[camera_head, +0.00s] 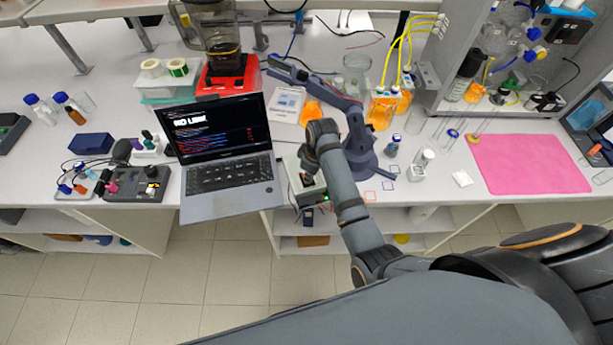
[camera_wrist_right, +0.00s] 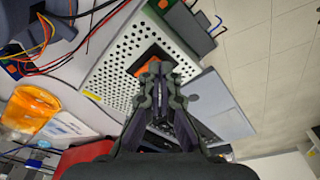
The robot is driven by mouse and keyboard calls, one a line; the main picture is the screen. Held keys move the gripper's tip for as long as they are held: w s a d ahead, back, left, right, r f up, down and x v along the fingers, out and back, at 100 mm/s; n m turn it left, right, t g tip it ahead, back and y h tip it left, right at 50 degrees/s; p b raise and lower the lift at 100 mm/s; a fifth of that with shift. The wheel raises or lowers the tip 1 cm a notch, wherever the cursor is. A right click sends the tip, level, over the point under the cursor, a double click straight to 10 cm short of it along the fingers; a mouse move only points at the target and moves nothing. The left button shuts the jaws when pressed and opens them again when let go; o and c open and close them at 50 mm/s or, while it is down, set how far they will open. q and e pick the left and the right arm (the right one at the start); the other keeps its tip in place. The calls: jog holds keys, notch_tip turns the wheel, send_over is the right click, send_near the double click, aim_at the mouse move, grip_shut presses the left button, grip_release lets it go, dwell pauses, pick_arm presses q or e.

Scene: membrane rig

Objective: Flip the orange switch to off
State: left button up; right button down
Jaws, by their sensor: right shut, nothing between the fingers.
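A pale box (camera_head: 290,168) with a perforated top stands on the bench just right of the laptop. In the right wrist view the box top (camera_wrist_right: 115,72) shows its rows of holes, and the orange switch (camera_wrist_right: 142,64) sits in its middle. My right gripper (camera_head: 307,177) is over the box, and the arm hides much of it in the head view. In the right wrist view the gripper's fingers (camera_wrist_right: 160,70) are shut and empty, with the tips at the switch and partly covering it. I cannot tell whether they touch it. My left gripper is not in view.
An open laptop (camera_head: 235,177) stands close left of the box. A small blue-grey arm (camera_head: 360,148) stands close right and behind. Orange-filled bottles (camera_head: 381,110) are further back. A pink mat (camera_head: 528,163) lies at right. The bench's front edge is near the box.

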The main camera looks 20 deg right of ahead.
jog(key=shift+f, duration=0.15)
jog(key=shift+r+p, duration=0.9)
jog(key=shift+r, duration=2.6)
